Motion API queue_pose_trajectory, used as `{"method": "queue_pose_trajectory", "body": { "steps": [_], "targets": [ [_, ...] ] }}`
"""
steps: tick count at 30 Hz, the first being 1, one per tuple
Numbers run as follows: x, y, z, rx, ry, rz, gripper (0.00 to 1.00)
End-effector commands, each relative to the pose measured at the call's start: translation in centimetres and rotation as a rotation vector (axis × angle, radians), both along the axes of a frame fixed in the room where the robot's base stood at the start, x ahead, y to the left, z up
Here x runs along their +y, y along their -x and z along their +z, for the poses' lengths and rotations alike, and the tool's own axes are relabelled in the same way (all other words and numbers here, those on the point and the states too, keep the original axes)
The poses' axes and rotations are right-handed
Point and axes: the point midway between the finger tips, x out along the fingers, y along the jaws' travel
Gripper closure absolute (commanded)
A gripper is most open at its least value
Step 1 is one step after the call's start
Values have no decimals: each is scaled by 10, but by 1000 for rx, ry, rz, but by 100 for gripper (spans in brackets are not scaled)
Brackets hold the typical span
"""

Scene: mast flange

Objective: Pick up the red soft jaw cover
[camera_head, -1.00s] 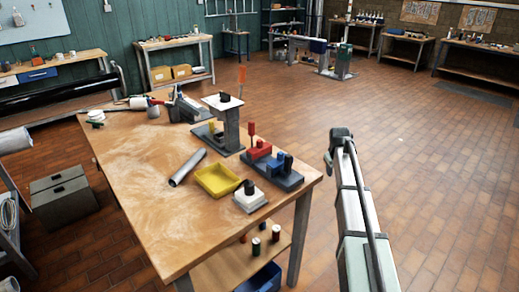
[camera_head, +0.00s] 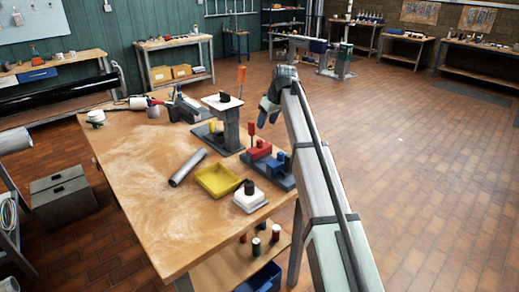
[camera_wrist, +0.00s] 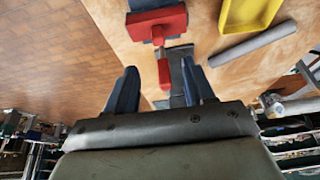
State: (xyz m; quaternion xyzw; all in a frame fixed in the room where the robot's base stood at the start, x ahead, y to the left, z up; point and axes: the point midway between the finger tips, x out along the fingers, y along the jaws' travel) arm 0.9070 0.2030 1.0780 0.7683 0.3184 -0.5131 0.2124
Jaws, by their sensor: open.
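The red soft jaw cover (camera_head: 259,152) is a red block on a dark grey base near the table's right edge, beside a blue block (camera_head: 275,165). A red upright peg (camera_head: 251,130) rises at its far end. My gripper (camera_head: 268,108) is open and empty, above and slightly right of that peg. In the wrist view the red cover (camera_wrist: 158,22) lies beyond my open gripper (camera_wrist: 160,75), and the red peg (camera_wrist: 163,70) shows between the fingers. I cannot tell its depth from the fingers; no contact is visible.
A grey post with a white top plate (camera_head: 222,102) stands just behind and left. A yellow tray (camera_head: 219,180), a grey tube (camera_head: 187,167) and a white block with a black knob (camera_head: 250,200) are nearby. The table's left front (camera_head: 150,210) is clear.

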Motion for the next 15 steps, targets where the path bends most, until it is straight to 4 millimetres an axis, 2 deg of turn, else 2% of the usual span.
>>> {"method": "queue_pose_trajectory", "body": {
  "steps": [3, 7, 15],
  "targets": [
    [6, -6, -21, 2, 1, 0, 47],
    [11, -11, -38, 2, 0, -1, 47],
    [15, -16, -53, 0, 1, -1, 47]
  ]
}}
